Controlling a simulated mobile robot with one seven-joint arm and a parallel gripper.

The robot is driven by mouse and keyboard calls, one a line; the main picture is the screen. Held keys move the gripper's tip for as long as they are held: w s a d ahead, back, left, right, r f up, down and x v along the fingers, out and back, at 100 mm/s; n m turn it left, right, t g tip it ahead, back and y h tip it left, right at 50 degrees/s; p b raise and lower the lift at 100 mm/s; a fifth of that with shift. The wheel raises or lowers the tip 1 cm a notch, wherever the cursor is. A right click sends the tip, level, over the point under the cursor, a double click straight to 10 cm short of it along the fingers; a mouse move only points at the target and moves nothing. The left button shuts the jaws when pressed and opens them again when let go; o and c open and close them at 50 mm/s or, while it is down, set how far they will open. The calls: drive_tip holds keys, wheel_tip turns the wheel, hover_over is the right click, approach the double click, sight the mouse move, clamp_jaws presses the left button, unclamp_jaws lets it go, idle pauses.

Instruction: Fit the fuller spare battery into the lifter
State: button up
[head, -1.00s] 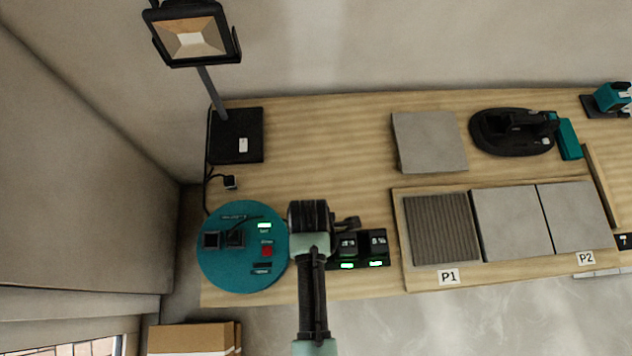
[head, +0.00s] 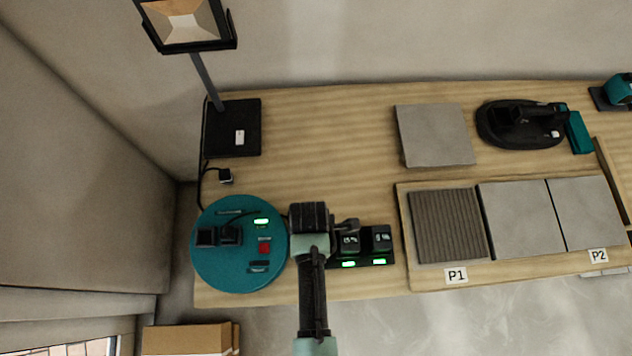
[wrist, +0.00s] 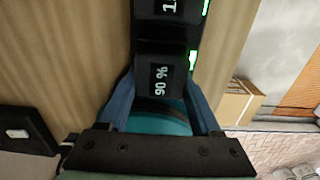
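A black battery marked 90 % (wrist: 160,80) sits at the near end of a dark charger strip in the wrist view. A second battery (wrist: 163,8), its label partly cut off, lies beyond it. A round teal device (head: 225,272), apparently the lifter, lies left of my gripper, with dark blocks, a green display and a red button.
A work lamp (head: 232,130) stands behind the teal device, its cable on the bench. To the right are a tile frame with a ribbed bed (head: 448,226) and grey tiles (head: 520,220), a loose tile (head: 435,135) and a black oval tool (head: 515,128). The bench middle is clear.

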drive_tip(key=c, duration=0.7)
drive_tip(key=shift+o, duration=0.2)
drive_tip(key=shift+r+p, duration=3.05)
drive_tip(key=shift+p, duration=0.3)
